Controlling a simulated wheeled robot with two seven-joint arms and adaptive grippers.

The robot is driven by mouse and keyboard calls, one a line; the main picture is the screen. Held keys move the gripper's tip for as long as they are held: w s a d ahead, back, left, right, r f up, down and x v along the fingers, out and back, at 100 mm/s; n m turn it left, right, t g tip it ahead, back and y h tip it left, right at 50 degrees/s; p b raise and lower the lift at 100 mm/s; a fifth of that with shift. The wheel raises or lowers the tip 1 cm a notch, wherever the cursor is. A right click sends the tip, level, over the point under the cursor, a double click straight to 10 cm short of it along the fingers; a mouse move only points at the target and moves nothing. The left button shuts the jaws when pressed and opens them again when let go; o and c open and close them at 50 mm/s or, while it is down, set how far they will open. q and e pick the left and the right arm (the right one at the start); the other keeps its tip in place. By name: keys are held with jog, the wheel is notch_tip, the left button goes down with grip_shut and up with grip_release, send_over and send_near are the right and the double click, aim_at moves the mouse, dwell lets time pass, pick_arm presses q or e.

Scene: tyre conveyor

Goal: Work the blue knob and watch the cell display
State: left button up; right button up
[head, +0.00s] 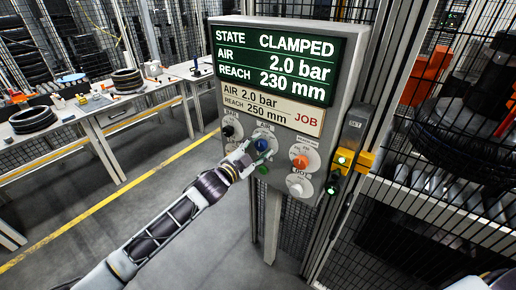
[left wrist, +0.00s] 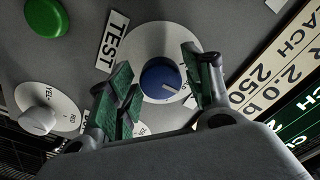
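The blue knob (head: 262,145) sits on the front of a grey control box under the AIR label. In the left wrist view the blue knob (left wrist: 160,77) is on a round white dial, with a short white mark near its edge. My left gripper (head: 252,154) is at the knob. In the wrist view its two green-padded fingers (left wrist: 165,88) stand apart on either side of the knob, with a visible gap at the right finger. The cell display (head: 277,62) reads STATE CLAMPED, AIR 2.0 bar, REACH 230 mm. My right gripper is not visible.
A job plate (head: 268,108) reads AIR 2.0 bar, REACH 250 mm. Close around the knob are a black knob (head: 229,130), an orange knob (head: 300,162), a white knob (head: 297,187) and a green button (left wrist: 46,16). A mesh fence stands behind; a workbench (head: 110,107) is left.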

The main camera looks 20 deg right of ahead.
pick_arm(q)
jog(key=shift+o, duration=0.2)
jog(key=v, duration=1.2)
dwell(0.6)
jog(key=shift+n, duration=0.3)
dwell(0.5)
